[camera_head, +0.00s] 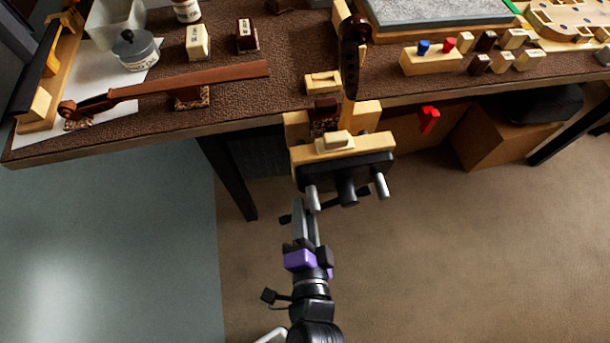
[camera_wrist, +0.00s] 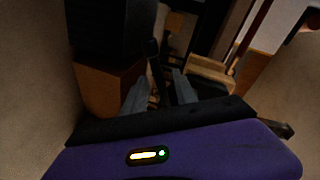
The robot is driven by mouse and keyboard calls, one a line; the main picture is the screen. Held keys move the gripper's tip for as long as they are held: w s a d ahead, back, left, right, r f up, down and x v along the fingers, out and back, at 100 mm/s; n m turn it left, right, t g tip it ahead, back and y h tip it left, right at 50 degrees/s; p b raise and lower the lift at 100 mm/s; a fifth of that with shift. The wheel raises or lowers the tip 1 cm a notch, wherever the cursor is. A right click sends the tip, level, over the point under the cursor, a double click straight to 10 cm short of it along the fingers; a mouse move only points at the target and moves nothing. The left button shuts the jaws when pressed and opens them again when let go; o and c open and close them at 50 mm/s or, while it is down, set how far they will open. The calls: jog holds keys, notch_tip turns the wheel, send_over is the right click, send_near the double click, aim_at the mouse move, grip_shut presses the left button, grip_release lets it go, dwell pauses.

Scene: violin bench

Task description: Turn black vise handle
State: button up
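The wooden vise (camera_head: 345,147) is mounted on the front edge of the bench, with a black plate on its front jaw and a grey rod on each side. Its black screw (camera_head: 347,190) sticks out toward me, and the thin black handle bar (camera_head: 352,199) crosses at its end, slanting down to the left. My gripper (camera_head: 305,212) is at the left part of the bar, below the left rod. In the wrist view its two grey fingers (camera_wrist: 160,92) stand apart, with a thin dark bar near the gap. Whether they touch the handle is unclear.
On the bench (camera_head: 140,140) above lie a violin neck (camera_head: 180,85), a white jar (camera_head: 136,50) and small blocks. A red clamp-like piece (camera_head: 428,119) hangs at the front edge. A cardboard box (camera_head: 505,132) is under the bench at right. The floor below is clear.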

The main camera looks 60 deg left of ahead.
jog(key=v, duration=0.7)
jog(key=shift+s+d, duration=0.2)
jog(key=shift+d, duration=0.15)
jog(key=shift+c, duration=0.4)
